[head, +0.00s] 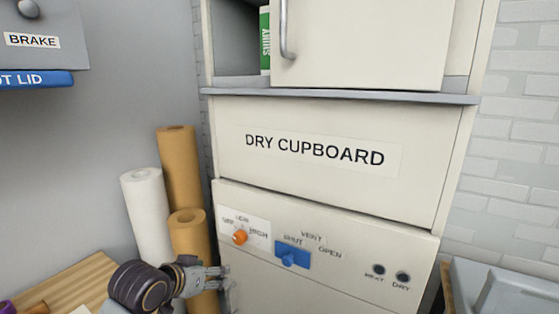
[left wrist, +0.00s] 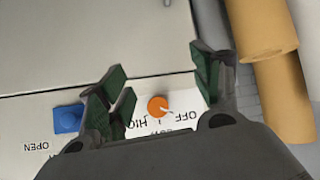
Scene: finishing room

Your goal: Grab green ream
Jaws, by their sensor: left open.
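The green ream (head: 265,42) stands upright inside the upper compartment of the dry cupboard (head: 222,140). Only a narrow strip with white lettering shows; the rest is hidden behind the cream door (head: 370,40). My left gripper (head: 224,283) is low, in front of the cupboard's control panel and well below the ream. In the left wrist view its fingers (left wrist: 160,88) are spread and empty, with the orange knob (left wrist: 157,107) seen between them. The ream does not show in the left wrist view. My right gripper is in neither view.
The door has a vertical handle (head: 287,30), and the compartment is open left of it. A grey ledge (head: 340,96) runs below. The panel has a blue switch (head: 290,257). White (head: 148,215) and brown rolls (head: 180,170) stand left. A grey tray (head: 500,285) is lower right.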

